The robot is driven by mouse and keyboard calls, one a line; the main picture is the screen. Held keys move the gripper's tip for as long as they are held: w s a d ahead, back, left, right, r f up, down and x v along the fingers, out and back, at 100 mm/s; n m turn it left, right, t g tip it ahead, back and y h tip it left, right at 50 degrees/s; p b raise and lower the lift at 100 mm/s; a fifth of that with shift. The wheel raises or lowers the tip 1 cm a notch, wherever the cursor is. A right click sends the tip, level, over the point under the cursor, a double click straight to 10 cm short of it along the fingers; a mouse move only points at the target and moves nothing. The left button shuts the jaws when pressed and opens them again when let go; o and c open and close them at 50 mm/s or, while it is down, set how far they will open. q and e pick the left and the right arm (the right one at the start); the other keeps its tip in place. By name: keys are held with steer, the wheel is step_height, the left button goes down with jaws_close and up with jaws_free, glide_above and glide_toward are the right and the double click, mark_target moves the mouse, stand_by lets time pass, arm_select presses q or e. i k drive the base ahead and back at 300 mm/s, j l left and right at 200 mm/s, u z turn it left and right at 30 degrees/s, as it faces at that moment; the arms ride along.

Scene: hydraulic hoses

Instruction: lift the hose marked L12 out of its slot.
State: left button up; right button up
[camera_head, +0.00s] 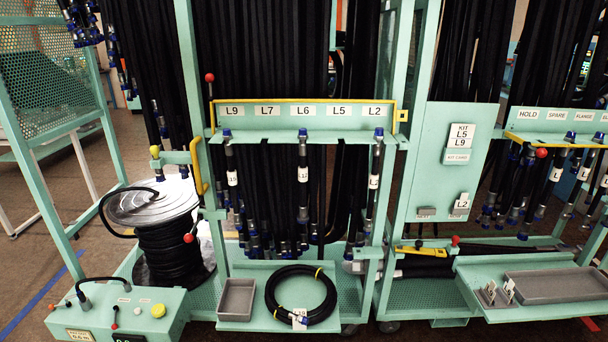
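Three tagged black hoses with blue caps hang in slots of the green rail (262,137) under the L9 to L2 plates. The middle hose (303,150) hangs below the L6 plate, and its small white tag looks like it ends in 2. The left hose (231,160) hangs below the L9 plate, its tag too small to read surely. The right hose (376,160) hangs below the L2 plate. Neither of my grippers is in view.
A tray below the rail holds a grey bin (237,299) and a coiled hose (301,295) with yellow ties. A hose reel (165,235) stands left. A yellow-edged right rack (560,125) holds more hoses. A kit-card panel (447,160) stands between the racks.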

mark_target(303, 218)
steer(key=i, duration=1.3)
